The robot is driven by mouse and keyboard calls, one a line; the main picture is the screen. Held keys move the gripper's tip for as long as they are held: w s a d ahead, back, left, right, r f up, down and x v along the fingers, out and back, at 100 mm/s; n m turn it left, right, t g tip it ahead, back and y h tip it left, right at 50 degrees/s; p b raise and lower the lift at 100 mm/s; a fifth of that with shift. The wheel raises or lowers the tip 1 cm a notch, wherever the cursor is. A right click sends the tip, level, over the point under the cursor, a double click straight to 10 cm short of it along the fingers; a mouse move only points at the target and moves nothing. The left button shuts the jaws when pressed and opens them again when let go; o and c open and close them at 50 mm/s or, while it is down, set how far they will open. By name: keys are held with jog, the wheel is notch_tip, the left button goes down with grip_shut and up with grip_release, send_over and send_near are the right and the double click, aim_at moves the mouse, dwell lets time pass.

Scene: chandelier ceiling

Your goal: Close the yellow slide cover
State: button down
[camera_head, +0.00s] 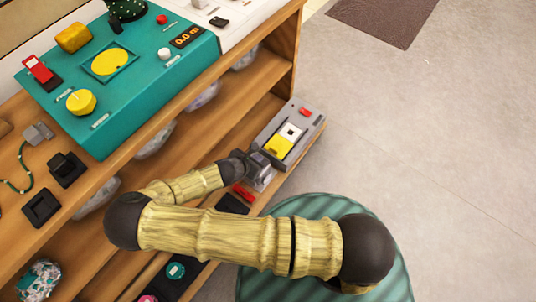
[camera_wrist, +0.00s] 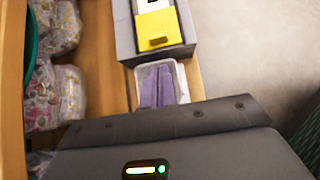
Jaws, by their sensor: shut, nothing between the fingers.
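The yellow slide cover (camera_head: 278,146) is on the near part of a grey box (camera_head: 314,128) on the lower shelf. It also shows in the wrist view (camera_wrist: 155,23), with a small dark-yellow raised handle at its near edge. Beyond the cover, a white part with a dark square (camera_head: 291,131) is uncovered. My gripper (camera_head: 262,168) is shut and empty, just on the near side of the grey box. Its fingertips are not clear in either view, and I cannot tell whether it touches the box.
A translucent container with purple contents (camera_wrist: 157,86) is on the shelf close to the box. A red object (camera_head: 243,193) lies near my gripper. A teal panel (camera_head: 130,85) with yellow knobs is on the upper shelf. Bagged items (camera_wrist: 65,92) are at the left. Open floor (camera_head: 430,130) lies right.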

jog(key=b, duration=0.5)
send_near(273, 152)
jog(key=x, duration=0.5)
jog(key=shift+s, duration=0.15)
jog(key=shift+w+d+f, duration=0.2)
jog(key=shift+w+f, duration=0.1)
jog(key=shift+w, duration=0.15)
